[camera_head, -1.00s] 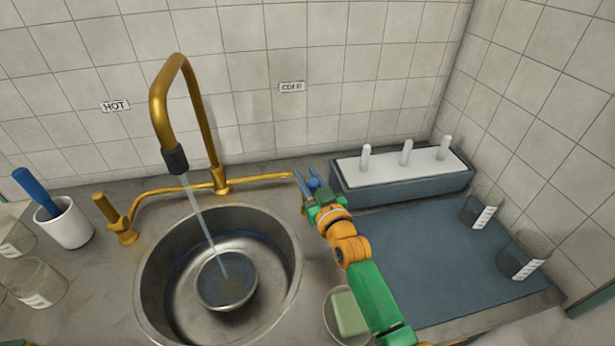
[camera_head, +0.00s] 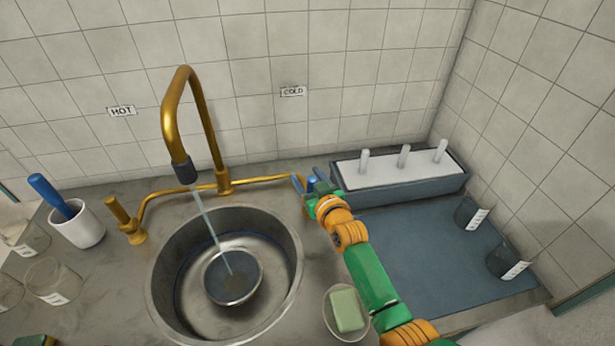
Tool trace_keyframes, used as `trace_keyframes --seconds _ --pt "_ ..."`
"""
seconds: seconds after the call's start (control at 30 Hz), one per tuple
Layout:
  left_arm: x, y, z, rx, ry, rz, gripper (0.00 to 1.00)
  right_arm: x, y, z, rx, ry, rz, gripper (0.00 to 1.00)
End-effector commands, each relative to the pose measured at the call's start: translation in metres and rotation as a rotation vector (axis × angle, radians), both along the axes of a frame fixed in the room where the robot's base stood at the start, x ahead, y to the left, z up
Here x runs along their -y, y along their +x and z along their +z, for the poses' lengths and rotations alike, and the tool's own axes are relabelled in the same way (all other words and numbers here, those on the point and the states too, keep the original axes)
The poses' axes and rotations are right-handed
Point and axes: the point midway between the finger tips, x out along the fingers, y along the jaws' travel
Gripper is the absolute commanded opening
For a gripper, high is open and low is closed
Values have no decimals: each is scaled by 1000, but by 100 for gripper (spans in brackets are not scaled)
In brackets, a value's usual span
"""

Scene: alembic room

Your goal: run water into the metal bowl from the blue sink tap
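The metal bowl (camera_head: 248,290) stands in the round sink (camera_head: 165,300) under the brass spout (camera_head: 173,125). A thin stream of water (camera_head: 209,222) falls from the dark nozzle into the bowl, and there is liquid in it. My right gripper (camera_head: 309,184) is at the right end of the brass pipe, below the COLD label. Blue shows at its fingertips, where the tap handle would be; the gripper hides most of this spot, so I cannot tell how far the fingers are closed. My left gripper is not in view.
A brass handle (camera_head: 118,212) stands left of the sink, near a white cup (camera_head: 80,230) with a blue-handled tool. Glass beakers stand at the left and right. A soap dish (camera_head: 330,319) lies below my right arm. A rack (camera_head: 400,187) stands against the back wall.

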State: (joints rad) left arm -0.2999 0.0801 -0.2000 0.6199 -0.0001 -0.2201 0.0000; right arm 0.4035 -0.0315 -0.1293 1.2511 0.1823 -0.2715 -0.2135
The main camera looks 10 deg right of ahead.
Motion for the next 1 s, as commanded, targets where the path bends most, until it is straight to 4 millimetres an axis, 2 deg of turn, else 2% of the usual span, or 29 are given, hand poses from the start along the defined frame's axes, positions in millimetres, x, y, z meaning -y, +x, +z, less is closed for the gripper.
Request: trace_keyframes --seconds 0.27,0.7,1.0 --pt "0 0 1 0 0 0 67 0 -2 0 0 0 0 61" --pt "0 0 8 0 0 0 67 11 -62 11 0 0 0 61" --pt "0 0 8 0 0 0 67 12 -69 13 0 0 0 61"
